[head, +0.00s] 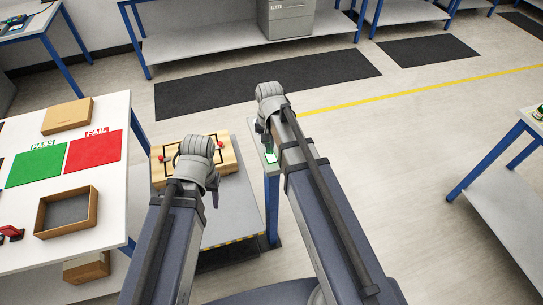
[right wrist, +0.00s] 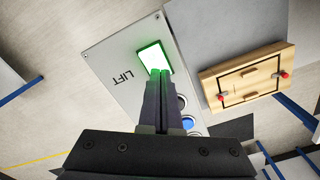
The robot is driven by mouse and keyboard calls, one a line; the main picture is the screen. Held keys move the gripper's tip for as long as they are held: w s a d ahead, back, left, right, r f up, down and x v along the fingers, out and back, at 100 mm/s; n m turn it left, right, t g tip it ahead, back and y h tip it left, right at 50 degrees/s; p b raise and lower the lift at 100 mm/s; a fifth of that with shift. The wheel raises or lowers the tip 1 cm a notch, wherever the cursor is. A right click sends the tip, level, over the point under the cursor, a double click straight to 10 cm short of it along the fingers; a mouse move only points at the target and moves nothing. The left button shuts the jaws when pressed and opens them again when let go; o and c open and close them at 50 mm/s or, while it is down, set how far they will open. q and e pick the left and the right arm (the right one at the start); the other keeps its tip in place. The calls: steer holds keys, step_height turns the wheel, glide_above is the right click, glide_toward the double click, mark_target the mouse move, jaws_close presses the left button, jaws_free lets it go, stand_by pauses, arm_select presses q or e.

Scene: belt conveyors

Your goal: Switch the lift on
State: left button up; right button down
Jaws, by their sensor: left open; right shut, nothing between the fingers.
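The lift's control panel (right wrist: 115,62) is a pale plate marked LIFT in the right wrist view. On it is a square switch (right wrist: 153,57) with a white face and a glowing green rim. My right gripper (right wrist: 158,80) is shut and empty, its fingertips at the lower edge of the switch; I cannot tell if they touch it. In the head view the green-lit switch (head: 270,157) shows just beside my right gripper (head: 267,143). My left gripper (head: 213,190) is open, above the grey lift platform (head: 232,222).
A wooden case (head: 232,158) with red knobs lies on the platform. A blue button (right wrist: 188,123) sits lower on the panel, partly hidden by my gripper. The white table (head: 20,265) at left has PASS and FAIL mats and boxes. Open floor lies to the right.

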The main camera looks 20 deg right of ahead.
step_height(320, 180, up, 7)
steer(key=p, duration=0.6)
steer(key=shift+p, duration=0.3)
steer(key=shift+f, duration=0.1)
steer(key=s+a+f+n+b, duration=0.4)
steer(key=s+a, duration=0.1)
steer(key=s, duration=0.2)
steer(key=s+a+f+n+h+b, duration=0.1)
steer(key=s+a+f+n+b, duration=0.4)
steer(key=s, duration=0.2)
steer(key=shift+s+a, duration=0.15)
steer(key=shift+a, duration=0.1)
